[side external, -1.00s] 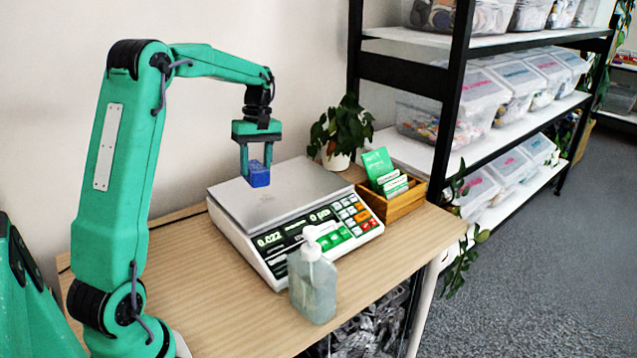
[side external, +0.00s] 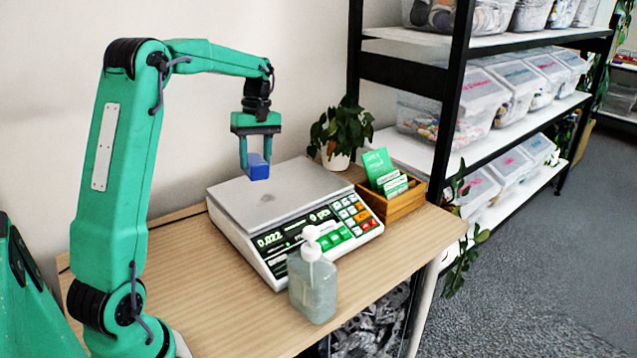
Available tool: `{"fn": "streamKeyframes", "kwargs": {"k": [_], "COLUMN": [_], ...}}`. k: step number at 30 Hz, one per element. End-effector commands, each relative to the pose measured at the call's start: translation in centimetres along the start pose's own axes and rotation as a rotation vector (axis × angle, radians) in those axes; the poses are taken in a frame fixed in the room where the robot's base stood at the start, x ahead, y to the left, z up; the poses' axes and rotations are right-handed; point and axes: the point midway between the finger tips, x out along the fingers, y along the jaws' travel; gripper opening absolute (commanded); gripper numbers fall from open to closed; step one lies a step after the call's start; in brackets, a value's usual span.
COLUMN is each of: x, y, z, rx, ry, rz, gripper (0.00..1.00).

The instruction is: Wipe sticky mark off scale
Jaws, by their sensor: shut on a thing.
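My gripper (side external: 256,163) is shut on a blue block-like wiper (side external: 258,172). It holds the wiper above the rear part of the scale's flat grey plate (side external: 300,187), with a visible gap below it. The scale (side external: 248,243) is white with a dark display and coloured keys, and stands on the wooden table. A faint darkish mark (side external: 267,197) shows on the plate, below and in front of the wiper. The wiper's underside is hidden.
A pump bottle (side external: 312,287) stands close in front of the scale. A wooden box (side external: 405,203) of green and white cards and a potted plant (side external: 338,135) stand behind and right of it. Black shelving (side external: 450,88) rises behind. The table's left front (side external: 200,290) is bare.

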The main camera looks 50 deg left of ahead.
Motion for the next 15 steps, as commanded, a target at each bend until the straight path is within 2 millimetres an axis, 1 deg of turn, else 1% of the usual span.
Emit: {"fn": "streamKeyframes", "kwargs": {"k": [5,8,15], "x": [-0.4,-0.8,-2.0], "y": [-0.1,-0.2,-0.4], "z": [0.0,0.0,0.1], "rx": [0.078,0.153,0.391], "ry": [0.005,0.009,0.026], "rz": [0.006,0.010,0.023], "gripper": [0.24,0.24,0.24]}}
